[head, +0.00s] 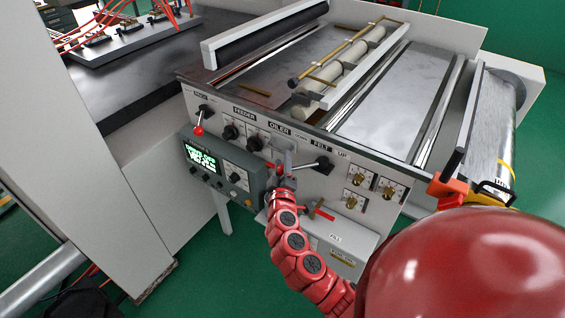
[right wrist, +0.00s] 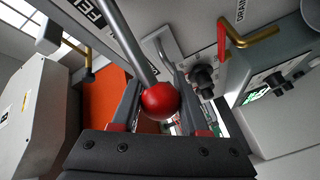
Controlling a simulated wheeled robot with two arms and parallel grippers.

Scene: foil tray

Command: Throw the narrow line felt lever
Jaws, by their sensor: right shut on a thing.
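The felt lever has a black hub (head: 325,163) on the machine's front panel, under the FELT label between DOWN and UP. Its rod runs left from the hub, toward the DOWN side. In the right wrist view the metal rod (right wrist: 130,38) ends in a red ball knob (right wrist: 160,101). My right gripper (head: 281,171) is shut on this knob, with one finger on each side of it. In the head view the gripper partly hides the knob. My left gripper is not in view.
Another lever with a red knob (head: 198,131) hangs at the panel's left. A control box with a green screen (head: 201,158) sits just left of my right gripper. Brass valves (head: 358,180) are on the right. A red-handled drain valve (right wrist: 222,42) shows in the wrist view.

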